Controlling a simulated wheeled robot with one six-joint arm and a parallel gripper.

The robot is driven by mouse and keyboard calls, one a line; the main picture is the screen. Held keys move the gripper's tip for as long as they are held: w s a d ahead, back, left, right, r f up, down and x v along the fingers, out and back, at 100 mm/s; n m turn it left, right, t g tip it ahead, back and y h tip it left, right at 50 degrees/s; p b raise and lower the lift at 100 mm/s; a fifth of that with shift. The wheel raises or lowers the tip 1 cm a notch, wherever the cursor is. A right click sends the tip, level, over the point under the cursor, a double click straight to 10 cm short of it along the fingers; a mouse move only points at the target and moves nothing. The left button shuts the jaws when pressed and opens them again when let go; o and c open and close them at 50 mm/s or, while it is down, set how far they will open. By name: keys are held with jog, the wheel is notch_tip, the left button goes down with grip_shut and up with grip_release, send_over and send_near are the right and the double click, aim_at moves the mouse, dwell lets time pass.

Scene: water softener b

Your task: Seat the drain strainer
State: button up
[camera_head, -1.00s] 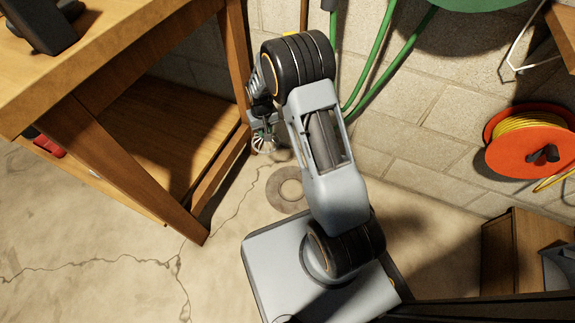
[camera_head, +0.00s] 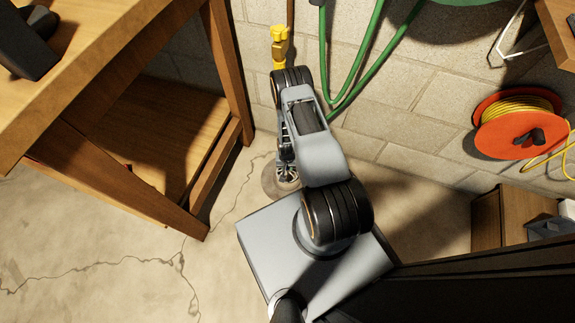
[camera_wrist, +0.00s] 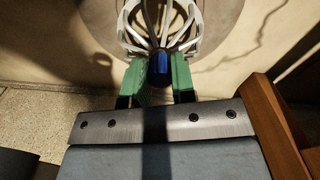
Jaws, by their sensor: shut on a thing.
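The drain strainer (camera_wrist: 190,22) is a pale wire cage with a blue knob (camera_wrist: 158,68). In the wrist view my gripper (camera_wrist: 158,78) is shut on the knob with its green fingers, one on each side. In the head view the strainer (camera_head: 287,173) hangs below my gripper (camera_head: 285,153). The round grey floor drain (camera_head: 272,188) lies behind the strainer in this view, partly covered by it and my arm. The drain's central hole is hidden, and I cannot tell the gap between strainer and drain.
A wooden workbench (camera_head: 190,185) with a low shelf stands at the left. A yellow fitting (camera_head: 280,45) and green hose (camera_head: 347,108) are at the block wall. An orange cord reel (camera_head: 515,135) hangs at the right, above a wooden box (camera_head: 495,225). Cracked floor is open at lower left.

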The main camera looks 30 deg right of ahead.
aim_at(287, 170)
grip_shut()
jog(key=shift+s+a+n, duration=0.1)
jog(key=shift+s+n, duration=0.05)
jog(key=shift+n, duration=0.15)
jog(key=shift+f+b, duration=2.1)
jog(key=shift+f, duration=0.15)
jog(key=shift+f+b, duration=0.25)
jog(key=shift+b, duration=0.2)
jog(key=shift+f+b, duration=0.7)
jog(key=shift+f, duration=0.05)
jog(key=o, duration=1)
grip_release()
notch_tip(287, 170, up, 14)
jog(key=p, duration=0.6)
jog(key=shift+p, duration=0.35)
